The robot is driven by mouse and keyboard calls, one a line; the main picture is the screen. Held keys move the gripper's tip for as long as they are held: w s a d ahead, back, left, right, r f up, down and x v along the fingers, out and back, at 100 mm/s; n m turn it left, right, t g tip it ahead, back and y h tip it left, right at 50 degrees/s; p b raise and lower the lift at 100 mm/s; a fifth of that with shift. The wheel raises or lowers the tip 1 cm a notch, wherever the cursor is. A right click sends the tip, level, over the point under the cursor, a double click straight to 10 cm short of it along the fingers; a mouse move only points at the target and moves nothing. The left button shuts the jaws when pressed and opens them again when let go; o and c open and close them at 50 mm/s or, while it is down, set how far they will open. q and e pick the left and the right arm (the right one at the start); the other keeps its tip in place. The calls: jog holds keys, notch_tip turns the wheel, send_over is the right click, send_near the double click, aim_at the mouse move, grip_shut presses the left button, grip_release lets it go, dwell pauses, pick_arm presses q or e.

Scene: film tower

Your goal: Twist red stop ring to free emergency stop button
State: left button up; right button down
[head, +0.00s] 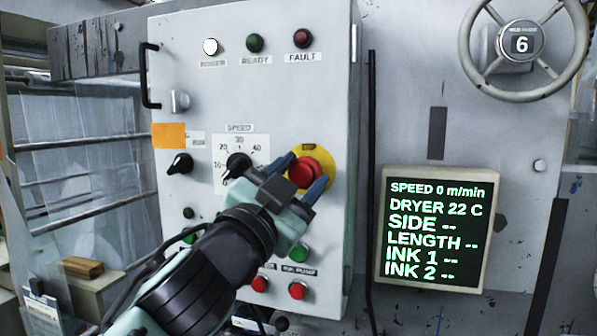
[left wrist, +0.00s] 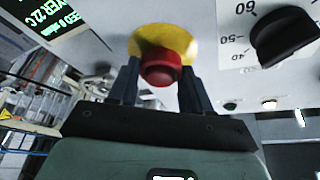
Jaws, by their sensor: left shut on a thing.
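The red emergency stop button (head: 304,172) sits on a round yellow plate (head: 325,160) on the right part of the grey control panel. My left gripper (head: 305,178) reaches up to it from below left, with one dark finger on each side of the red head. In the left wrist view the red button (left wrist: 160,70) shows between the two fingers (left wrist: 158,85), in front of the yellow plate (left wrist: 163,40). The gripper is shut on the red button. The button's lower side is partly hidden in the head view. My right gripper is not in view.
Left of the button is a black speed knob (head: 238,166) with a printed dial. Green (head: 299,252) and red (head: 297,291) push buttons sit below. A display screen (head: 437,232) reading speed 0 m/min stands at right, below a handwheel (head: 522,92) marked 6.

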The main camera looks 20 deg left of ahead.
pick_arm(q)
jog(key=shift+r+m, duration=0.1)
jog(key=shift+m, duration=0.2)
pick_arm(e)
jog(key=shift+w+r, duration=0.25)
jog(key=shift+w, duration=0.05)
pick_arm(q)
jog(key=o, duration=1.1)
jog(key=shift+c, duration=0.2)
jog(key=shift+s+f, duration=0.15)
jog(key=shift+f, duration=0.05)
jog(key=b+v, duration=0.2)
jog(key=v, duration=0.2)
jog(key=shift+s+a+f, duration=0.1)
jog(key=shift+a+f, duration=0.1)
jog(key=shift+f, duration=0.1)
jog(key=b+v, duration=0.2)
jog(key=v, duration=0.6)
jog(key=shift+s+r, duration=0.3)
jog(key=shift+s, duration=0.1)
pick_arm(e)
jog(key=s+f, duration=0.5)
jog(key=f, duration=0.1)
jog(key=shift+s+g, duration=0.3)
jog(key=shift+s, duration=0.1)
pick_arm(q)
jog(key=shift+a, duration=0.1)
